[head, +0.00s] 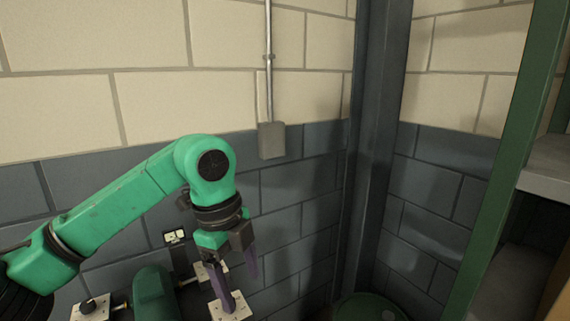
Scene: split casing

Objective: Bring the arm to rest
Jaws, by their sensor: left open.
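My left arm (125,205) is green and comes in from the left, bent at a joint, with its lower end pointing down. My left gripper (236,280) has two dark purple fingers that hang apart, open, with nothing seen between them. One finger shows in front of a pale plate (230,311) at the bottom edge. I cannot tell whether it touches the plate. My right gripper is not in view.
A rounded green casing (154,292) and another pale plate with a dark knob (91,307) are at the bottom left. A green drum (368,308) stands in the corner by a dark column (372,150). A green-framed shelf (547,178) is at the right. A brick wall is behind.

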